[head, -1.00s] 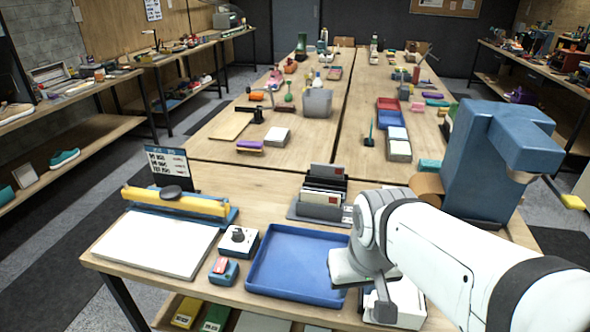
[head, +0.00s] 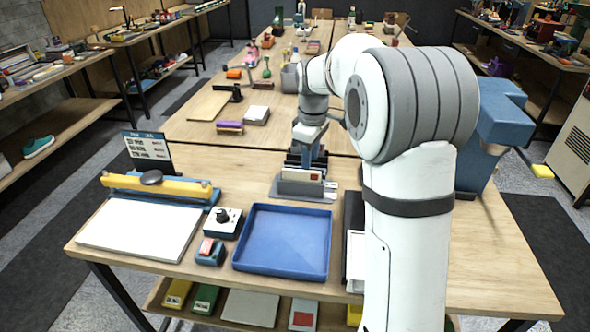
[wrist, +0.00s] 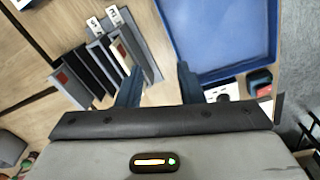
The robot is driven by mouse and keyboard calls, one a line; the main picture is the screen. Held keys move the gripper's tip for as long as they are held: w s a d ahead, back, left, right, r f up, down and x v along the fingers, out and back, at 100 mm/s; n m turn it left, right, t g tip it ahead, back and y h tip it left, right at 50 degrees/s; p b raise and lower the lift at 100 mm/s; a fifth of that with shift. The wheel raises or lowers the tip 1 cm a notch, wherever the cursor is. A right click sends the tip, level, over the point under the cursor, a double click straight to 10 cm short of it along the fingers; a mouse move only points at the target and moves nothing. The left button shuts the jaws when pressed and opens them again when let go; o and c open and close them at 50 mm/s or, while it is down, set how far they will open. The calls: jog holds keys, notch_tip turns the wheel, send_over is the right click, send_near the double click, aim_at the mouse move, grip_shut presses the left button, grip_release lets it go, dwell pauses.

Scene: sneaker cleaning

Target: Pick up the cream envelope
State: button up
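A grey sorting rack (head: 285,190) with dark dividers stands on the near table, behind the blue tray. A pale, cream-looking envelope (head: 297,175) with a red mark sits upright at its front. In the wrist view a cream edge (wrist: 122,58) shows between the rack's dividers, near my left finger. My gripper (wrist: 159,86) is open, its two fingers apart with nothing between them. In the head view my gripper (head: 311,150) is just above and behind the rack, pointing down, and partly hides its back slots.
The empty blue tray (head: 285,240) lies in front of the rack. A white box with a black knob (head: 223,222) and a small blue-and-red stamp pad (head: 209,251) are left of it. A yellow-barred board (head: 140,230) lies further left.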

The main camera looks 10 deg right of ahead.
aim_at(302, 172)
jog(key=w+f+n, duration=0.1)
jog(key=w, duration=0.1)
jog(key=w+f+n, duration=0.1)
jog(key=w+f, duration=0.1)
jog(key=w, duration=0.1)
jog(key=w+f+n, duration=0.1)
jog(key=w, duration=0.2)
jog(key=shift+w+d+f+n+g, duration=0.1)
jog(key=shift+w+f+n+g, duration=0.2)
jog(key=shift+f+n, duration=0.1)
jog(key=f, duration=0.2)
jog(key=f+p, duration=0.1)
jog(key=f, duration=0.4)
jog(key=shift+w+a+f, duration=0.2)
jog(key=shift+a+f, duration=0.05)
jog(key=shift+a, duration=0.05)
jog(key=shift+c, duration=0.4)
grip_shut()
